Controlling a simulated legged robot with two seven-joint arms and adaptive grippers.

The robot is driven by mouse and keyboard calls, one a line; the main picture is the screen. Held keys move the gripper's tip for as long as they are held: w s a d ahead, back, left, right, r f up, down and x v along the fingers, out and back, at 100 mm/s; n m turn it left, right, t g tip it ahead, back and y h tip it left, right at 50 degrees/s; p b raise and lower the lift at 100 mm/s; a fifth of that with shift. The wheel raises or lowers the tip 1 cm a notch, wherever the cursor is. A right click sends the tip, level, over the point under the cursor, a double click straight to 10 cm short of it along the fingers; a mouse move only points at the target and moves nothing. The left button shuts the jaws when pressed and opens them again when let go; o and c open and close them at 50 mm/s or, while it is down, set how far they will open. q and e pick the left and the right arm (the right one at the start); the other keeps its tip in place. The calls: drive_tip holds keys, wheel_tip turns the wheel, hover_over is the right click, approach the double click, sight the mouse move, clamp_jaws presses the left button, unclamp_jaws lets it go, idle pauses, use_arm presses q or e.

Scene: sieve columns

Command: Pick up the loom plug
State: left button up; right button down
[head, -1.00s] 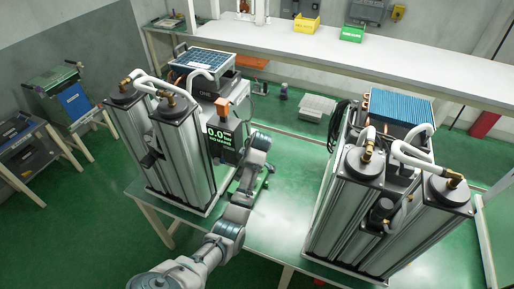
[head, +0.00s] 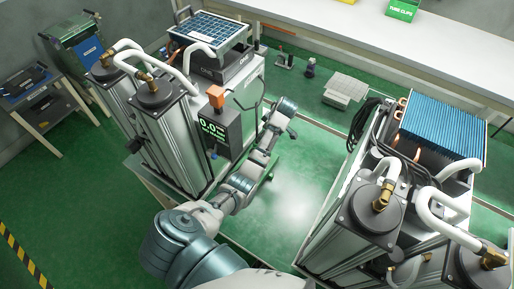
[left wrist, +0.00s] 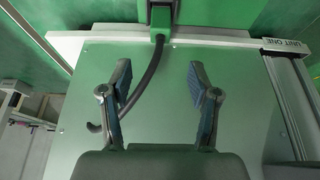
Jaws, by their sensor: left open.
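In the left wrist view a small block with a green face and dark grey body (left wrist: 160,18) sits at the top middle, by the plate's far edge. A dark cable (left wrist: 152,70) runs from it and curves down to the left, passing behind my left finger. I cannot tell surely whether this block is the loom plug. My left gripper (left wrist: 158,76) is open and empty, its two fingers apart below the block and not touching it. In the head view my left arm reaches beside the left unit; its fingertips are not clear there. My right gripper is not seen.
The left column unit (head: 170,125) with a lit display (head: 212,128) stands close to my arm. The right column unit (head: 355,225), with a blue finned block (head: 440,130), stands across a gap. In the wrist view a pale plate (left wrist: 160,120) lies below, with a "UNIT ONE" rail (left wrist: 284,45) at right.

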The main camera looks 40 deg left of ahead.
use_arm(q)
drive_tip(key=x, duration=1.1)
drive_tip(key=shift+f+p, duration=0.1)
drive_tip(key=shift+p, duration=0.2)
drive_tip(key=shift+d, duration=0.2)
clamp_jaws()
